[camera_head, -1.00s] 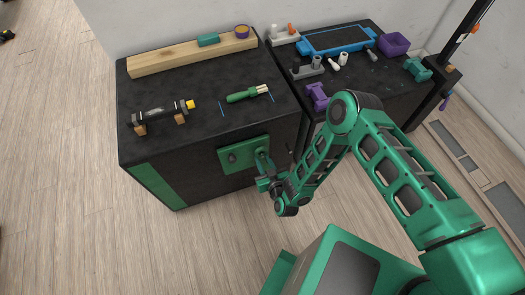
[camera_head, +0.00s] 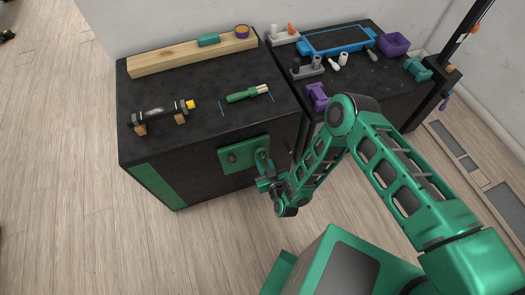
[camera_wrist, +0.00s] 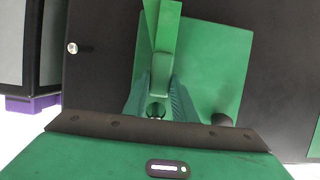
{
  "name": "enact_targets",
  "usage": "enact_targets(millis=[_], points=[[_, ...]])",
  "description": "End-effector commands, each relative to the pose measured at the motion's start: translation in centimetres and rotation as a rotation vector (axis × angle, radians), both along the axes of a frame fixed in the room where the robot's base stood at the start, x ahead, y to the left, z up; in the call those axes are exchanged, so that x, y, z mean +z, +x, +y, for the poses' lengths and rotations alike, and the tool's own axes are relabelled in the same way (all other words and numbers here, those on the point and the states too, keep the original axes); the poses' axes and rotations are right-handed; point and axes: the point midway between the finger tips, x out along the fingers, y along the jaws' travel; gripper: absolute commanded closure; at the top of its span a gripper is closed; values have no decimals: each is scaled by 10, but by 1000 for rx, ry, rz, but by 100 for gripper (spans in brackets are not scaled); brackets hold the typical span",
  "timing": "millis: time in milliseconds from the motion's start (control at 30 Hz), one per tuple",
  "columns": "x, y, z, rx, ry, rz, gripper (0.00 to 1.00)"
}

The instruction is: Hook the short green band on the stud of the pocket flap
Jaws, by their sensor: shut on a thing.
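The green pocket panel (camera_head: 238,152) is on the front face of the black cabinet, with a dark round knob on it (camera_head: 232,157). In the wrist view the panel (camera_wrist: 215,65) and a dark knob (camera_wrist: 221,120) show to the right of my gripper. My gripper (camera_head: 264,183) is at the right part of the panel. In the wrist view my gripper (camera_wrist: 160,92) is shut on the short green band (camera_wrist: 163,45), which runs up from between the fingers. The band's far end and whether it touches the stud cannot be told. Green on green blurs the edges.
A small metal stud (camera_wrist: 72,48) sits on the dark face left of the panel. The cabinet top holds a wooden beam (camera_head: 190,52), a green-handled tool (camera_head: 242,96) and a clamped dark bar (camera_head: 160,112). A blue tray (camera_head: 335,40) is on the right cabinet. Floor in front is clear.

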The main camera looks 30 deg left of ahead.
Motion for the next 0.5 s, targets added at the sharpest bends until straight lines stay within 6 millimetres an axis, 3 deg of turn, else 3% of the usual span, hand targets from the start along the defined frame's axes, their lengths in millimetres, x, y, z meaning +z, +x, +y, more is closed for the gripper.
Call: enact_targets(millis=[67, 100, 167, 500], points=[[0, 0, 0, 0, 1, 0, 100], [0, 0, 0, 0, 1, 0, 66], [0, 0, 0, 0, 1, -1, 54], [1, -2, -2, 0, -1, 1, 54]])
